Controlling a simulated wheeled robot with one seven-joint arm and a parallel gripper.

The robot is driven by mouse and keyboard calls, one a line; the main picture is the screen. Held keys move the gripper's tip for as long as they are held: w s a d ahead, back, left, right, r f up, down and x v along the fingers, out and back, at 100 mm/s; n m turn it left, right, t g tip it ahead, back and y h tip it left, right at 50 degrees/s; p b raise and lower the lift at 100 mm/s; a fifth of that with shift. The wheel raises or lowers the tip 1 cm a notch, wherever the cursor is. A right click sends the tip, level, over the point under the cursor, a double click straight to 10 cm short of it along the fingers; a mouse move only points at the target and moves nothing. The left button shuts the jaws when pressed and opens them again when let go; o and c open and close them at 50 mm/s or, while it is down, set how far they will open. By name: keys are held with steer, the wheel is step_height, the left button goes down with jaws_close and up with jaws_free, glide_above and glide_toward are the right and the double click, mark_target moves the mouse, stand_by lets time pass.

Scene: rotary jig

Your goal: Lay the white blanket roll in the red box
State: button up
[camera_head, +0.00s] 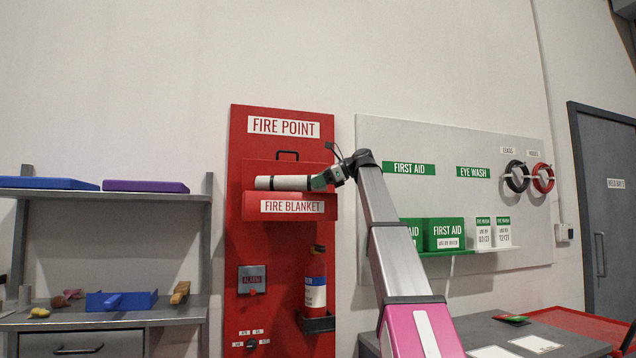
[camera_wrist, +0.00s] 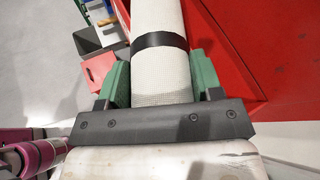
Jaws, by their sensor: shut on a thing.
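The white blanket roll (camera_head: 283,183) lies level, with a black band around it, across the top of the red box (camera_head: 247,207) labelled "FIRE BLANKET". The roll also shows in the wrist view (camera_wrist: 158,18), running away between the green fingers. My gripper (camera_head: 322,181) is shut on the roll's right end; in the wrist view its fingers (camera_wrist: 160,82) flank it on both sides. The box's raised red lid (camera_head: 285,166) with a black handle stands behind the roll. Red surfaces (camera_wrist: 250,45) lie close on the right in the wrist view. Whether the roll touches the box is unclear.
The red fire point board (camera_head: 243,130) carries an alarm (camera_head: 252,279) and an extinguisher (camera_head: 315,280) below the box. A shelf with blue and purple flat items (camera_head: 146,186) is at left. A first aid board (camera_head: 500,220) is at right, behind my arm.

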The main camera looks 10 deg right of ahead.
steer(key=shift+f, duration=0.15)
steer(key=o, duration=1.2)
steer(key=shift+o, duration=0.2)
steer(key=shift+d+r, duration=0.2)
steer(key=shift+r, duration=0.05)
steer(key=v, duration=1.1)
steer(key=shift+s+d, duration=0.15)
steer(key=shift+d, duration=0.15)
